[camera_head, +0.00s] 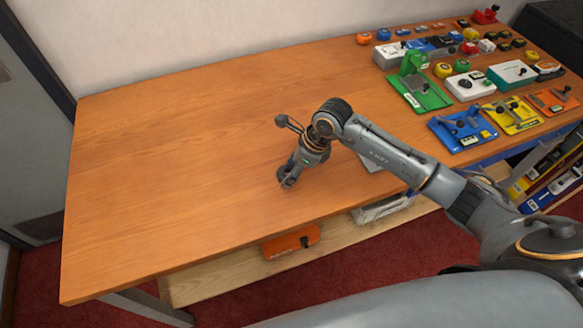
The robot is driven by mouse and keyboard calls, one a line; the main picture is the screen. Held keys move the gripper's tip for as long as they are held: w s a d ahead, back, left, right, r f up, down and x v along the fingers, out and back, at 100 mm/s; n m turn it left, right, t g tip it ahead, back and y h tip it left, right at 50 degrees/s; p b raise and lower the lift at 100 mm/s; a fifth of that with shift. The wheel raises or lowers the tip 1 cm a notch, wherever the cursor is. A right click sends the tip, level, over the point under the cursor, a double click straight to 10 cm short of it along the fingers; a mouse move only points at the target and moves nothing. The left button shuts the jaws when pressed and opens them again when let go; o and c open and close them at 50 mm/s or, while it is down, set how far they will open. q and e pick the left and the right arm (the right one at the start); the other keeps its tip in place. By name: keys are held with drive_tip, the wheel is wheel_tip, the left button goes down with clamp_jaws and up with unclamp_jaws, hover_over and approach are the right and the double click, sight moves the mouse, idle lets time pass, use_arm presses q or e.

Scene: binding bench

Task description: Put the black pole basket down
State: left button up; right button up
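My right gripper (287,181) points down at the middle of the wooden bench top, close above or touching the wood. Its fingertips are small and close together, and I cannot tell whether they are shut or what, if anything, is between them. I cannot make out a black pole basket for certain anywhere in the view. My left gripper is not in view.
The bench top (170,150) is bare on the left and in the middle. Green (419,91), blue (463,129) and yellow (512,116) devices crowd its right end with several small items. An orange case (291,243) lies on the lower shelf (225,277). A pale object (371,164) is partly hidden under my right forearm.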

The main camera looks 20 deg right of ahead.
drive_tip(key=shift+o, duration=0.9)
drive_tip(key=shift+r, duration=0.15)
drive_tip(key=b+v, duration=0.2)
drive_tip(key=v, duration=1)
drive_tip(key=shift+b, duration=0.3)
drive_tip(key=shift+a, duration=0.1)
